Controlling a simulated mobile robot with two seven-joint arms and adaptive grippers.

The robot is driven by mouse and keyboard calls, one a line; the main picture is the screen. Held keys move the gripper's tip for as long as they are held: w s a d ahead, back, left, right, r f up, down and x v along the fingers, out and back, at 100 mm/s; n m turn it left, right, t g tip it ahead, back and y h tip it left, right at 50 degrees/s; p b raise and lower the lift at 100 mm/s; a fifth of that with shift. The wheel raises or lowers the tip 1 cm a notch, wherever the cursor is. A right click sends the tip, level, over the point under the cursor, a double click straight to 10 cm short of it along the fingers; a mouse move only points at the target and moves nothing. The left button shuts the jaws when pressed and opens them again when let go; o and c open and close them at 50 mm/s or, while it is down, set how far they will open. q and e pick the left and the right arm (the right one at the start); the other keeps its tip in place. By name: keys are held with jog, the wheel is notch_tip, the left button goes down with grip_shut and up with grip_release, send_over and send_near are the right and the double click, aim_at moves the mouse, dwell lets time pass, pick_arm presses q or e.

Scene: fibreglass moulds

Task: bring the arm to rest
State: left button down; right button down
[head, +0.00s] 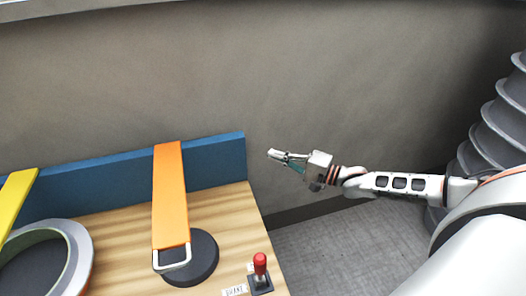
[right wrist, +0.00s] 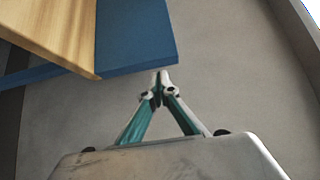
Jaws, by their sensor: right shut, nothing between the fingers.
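My right arm (head: 405,184) reaches in from the right in the head view. Its gripper (head: 271,153) is just right of the blue board's end, in the air beyond the bench. In the right wrist view the fingertips (right wrist: 161,73) meet, with nothing between them. The gripper looks clear of the board, though the gap is hard to judge. My left gripper is not in view.
The wooden bench (head: 222,218) has a blue back board (head: 218,160). On it are an orange strap (head: 169,195) over a dark disc (head: 203,262), a yellow strap (head: 14,205), a grey ring (head: 78,240) and a red-knobbed lever (head: 260,264). Grey floor right of the bench is free.

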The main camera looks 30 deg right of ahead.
jog(key=shift+v, duration=2.05)
